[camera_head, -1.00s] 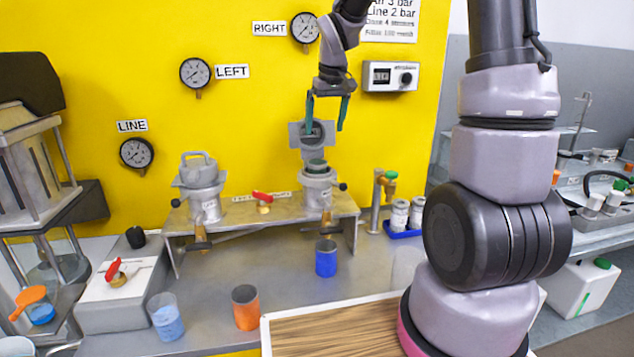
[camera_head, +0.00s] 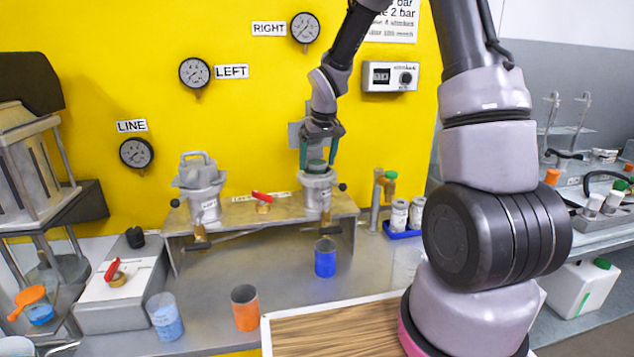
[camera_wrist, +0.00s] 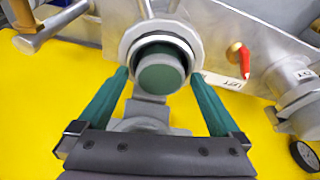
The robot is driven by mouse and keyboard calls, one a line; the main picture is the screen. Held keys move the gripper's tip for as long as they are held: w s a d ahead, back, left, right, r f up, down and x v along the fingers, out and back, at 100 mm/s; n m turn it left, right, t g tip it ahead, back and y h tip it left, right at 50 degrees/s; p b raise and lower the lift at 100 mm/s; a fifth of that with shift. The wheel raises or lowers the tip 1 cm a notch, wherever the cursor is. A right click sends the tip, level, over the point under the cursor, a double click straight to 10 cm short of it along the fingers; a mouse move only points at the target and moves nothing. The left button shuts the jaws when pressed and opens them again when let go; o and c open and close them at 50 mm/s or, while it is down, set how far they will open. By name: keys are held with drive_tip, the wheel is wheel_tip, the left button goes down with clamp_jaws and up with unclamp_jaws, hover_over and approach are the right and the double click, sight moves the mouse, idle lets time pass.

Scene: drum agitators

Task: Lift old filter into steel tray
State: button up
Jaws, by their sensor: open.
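The old filter (camera_head: 316,166) is a dark green-grey round piece standing in the open right housing (camera_head: 318,190) on the metal bench. In the wrist view the filter (camera_wrist: 161,76) shows its round top inside the housing's pale ring (camera_wrist: 127,38). My gripper (camera_head: 318,160) is over that housing, pointing down. In the wrist view its green fingers (camera_wrist: 162,85) are open, one on each side of the filter, with gaps between them and it. I cannot make out the steel tray with certainty.
The left housing (camera_head: 200,185) has its lid on. A red-handled valve (camera_head: 263,203) sits between the housings. A blue tray (camera_head: 402,228) with small jars is at right.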

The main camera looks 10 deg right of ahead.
clamp_jaws()
drive_tip(key=shift+r, duration=0.1)
wheel_tip(320, 180, up, 18)
idle(0.9)
